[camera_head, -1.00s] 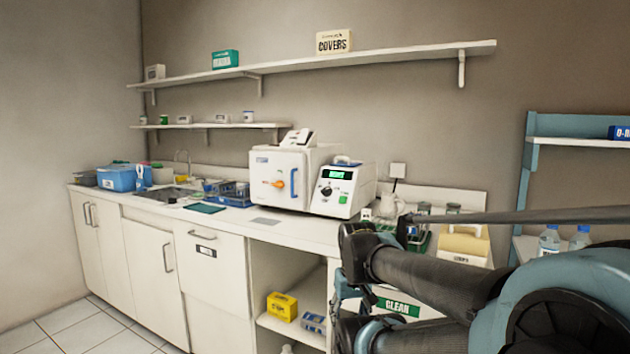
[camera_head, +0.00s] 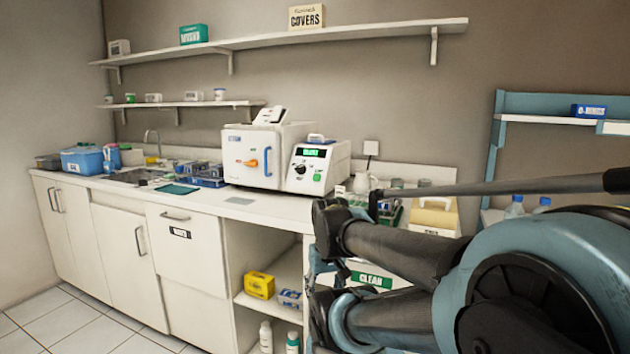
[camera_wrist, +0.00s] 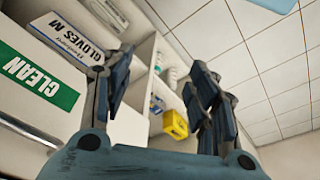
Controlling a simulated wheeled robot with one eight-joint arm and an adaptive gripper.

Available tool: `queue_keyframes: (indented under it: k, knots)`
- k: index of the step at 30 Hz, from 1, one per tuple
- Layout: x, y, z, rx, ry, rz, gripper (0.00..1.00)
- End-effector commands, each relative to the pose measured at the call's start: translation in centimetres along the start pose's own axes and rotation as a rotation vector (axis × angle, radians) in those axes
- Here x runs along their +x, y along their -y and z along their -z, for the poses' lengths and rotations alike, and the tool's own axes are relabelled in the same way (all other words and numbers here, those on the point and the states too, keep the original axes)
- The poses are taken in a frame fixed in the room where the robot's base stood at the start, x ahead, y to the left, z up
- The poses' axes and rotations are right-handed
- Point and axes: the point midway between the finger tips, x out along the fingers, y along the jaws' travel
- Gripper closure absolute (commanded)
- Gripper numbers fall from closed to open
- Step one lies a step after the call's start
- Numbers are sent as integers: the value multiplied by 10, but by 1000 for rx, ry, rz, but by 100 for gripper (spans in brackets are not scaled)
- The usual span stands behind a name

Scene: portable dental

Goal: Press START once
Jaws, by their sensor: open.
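A white sterilizer (camera_head: 262,160) with a blue door handle stands on the counter. I cannot read a START label at this size. My gripper (camera_wrist: 162,68) is open and empty in the wrist view, with its fingers wide apart. The wrist view shows cabinet shelves and floor tiles, not the control panel. In the head view my dark arm is at the lower right, apart from the panel.
The counter (camera_head: 200,203) holds a blue basket (camera_head: 205,180), a teal mat (camera_head: 176,189) and a sink. A yellow box (camera_head: 259,285) sits on an open shelf below. Floor (camera_head: 85,325) is free at lower left.

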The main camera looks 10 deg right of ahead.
Motion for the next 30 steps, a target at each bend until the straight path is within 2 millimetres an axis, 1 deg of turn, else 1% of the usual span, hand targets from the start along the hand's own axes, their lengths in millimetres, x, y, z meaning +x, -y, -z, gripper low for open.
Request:
queue_keyframes:
  k: [1, 7, 8, 30]
  knots:
    - [0, 0, 0, 0, 0, 0, 53]
    - [0, 0, 0, 0, 0, 0, 99]
    - [0, 0, 0, 0, 0, 0, 100]
    - [0, 0, 0, 0, 0, 0, 100]
